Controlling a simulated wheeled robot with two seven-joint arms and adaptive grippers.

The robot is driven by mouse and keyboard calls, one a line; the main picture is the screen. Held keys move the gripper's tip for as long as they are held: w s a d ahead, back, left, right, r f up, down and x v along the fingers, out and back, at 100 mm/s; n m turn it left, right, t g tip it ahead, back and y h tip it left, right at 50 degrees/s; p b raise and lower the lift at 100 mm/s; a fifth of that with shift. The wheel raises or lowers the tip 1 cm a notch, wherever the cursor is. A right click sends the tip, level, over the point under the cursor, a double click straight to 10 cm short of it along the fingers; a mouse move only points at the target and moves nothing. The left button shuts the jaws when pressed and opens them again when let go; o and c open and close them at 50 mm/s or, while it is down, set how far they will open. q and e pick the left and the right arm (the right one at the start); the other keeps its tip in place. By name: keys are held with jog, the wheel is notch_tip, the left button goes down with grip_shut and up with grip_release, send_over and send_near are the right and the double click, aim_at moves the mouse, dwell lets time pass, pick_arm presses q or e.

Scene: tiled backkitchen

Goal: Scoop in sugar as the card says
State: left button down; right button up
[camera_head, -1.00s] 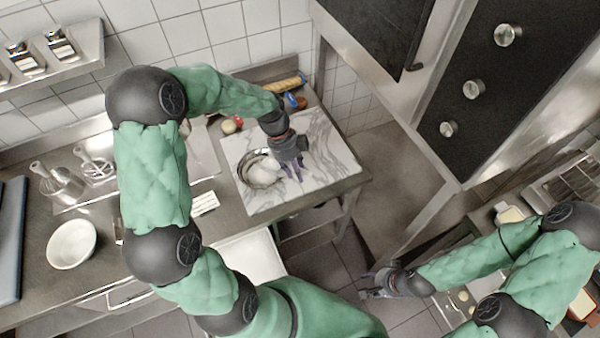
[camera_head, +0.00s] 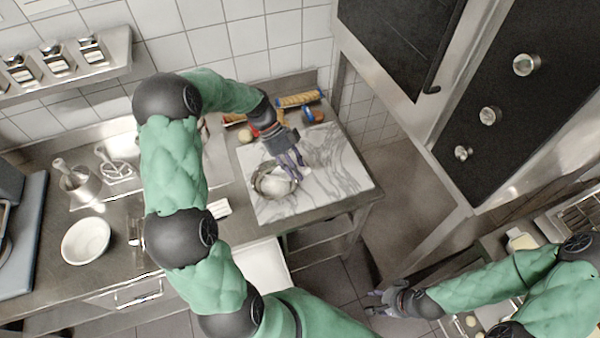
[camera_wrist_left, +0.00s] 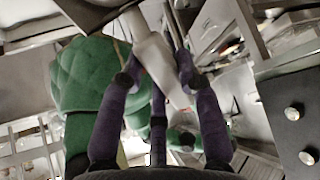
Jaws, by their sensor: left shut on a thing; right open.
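A shiny metal bowl (camera_head: 261,190) with something white in it stands on the white marble board (camera_head: 335,170). My left gripper (camera_head: 291,162) is over the bowl's upper right side, fingers pointing down. In the left wrist view its purple fingers (camera_wrist_left: 160,90) are shut on a pale, long thing (camera_wrist_left: 155,62), perhaps a scoop handle. Its far end cannot be made out, nor whether it touches the bowl's contents. My right gripper (camera_head: 378,303) is open and empty over the floor at lower right. A small white slatted or printed piece (camera_head: 218,208) lies left of the board; I cannot tell if it is the card.
The board's right part is clear.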

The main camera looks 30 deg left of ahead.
pick_arm(q)
jog(key=w+a+r+h+b, duration=0.1)
jog(key=a+r+h, duration=0.2)
jog(key=a+h, duration=0.2)
jog(key=shift+w+a+g+b, duration=0.2)
jog(key=shift+a+g+b, duration=0.2)
jog(key=shift+a, duration=1)
dwell(0.9)
jog(key=s+d+r+t+y+b, duration=0.1)
jog(key=s+d+r+y+b, duration=0.1)
jog(key=y, duration=0.4)
jog(key=s+d+r+t+y+b, duration=0.1)
jog(key=d+r+y+b, duration=0.1)
jog(key=r+y+b, duration=0.3)
jog(key=shift+s+d+y, duration=0.35)
jog(key=shift+s+y, duration=0.05)
jog(key=shift+y, duration=0.1)
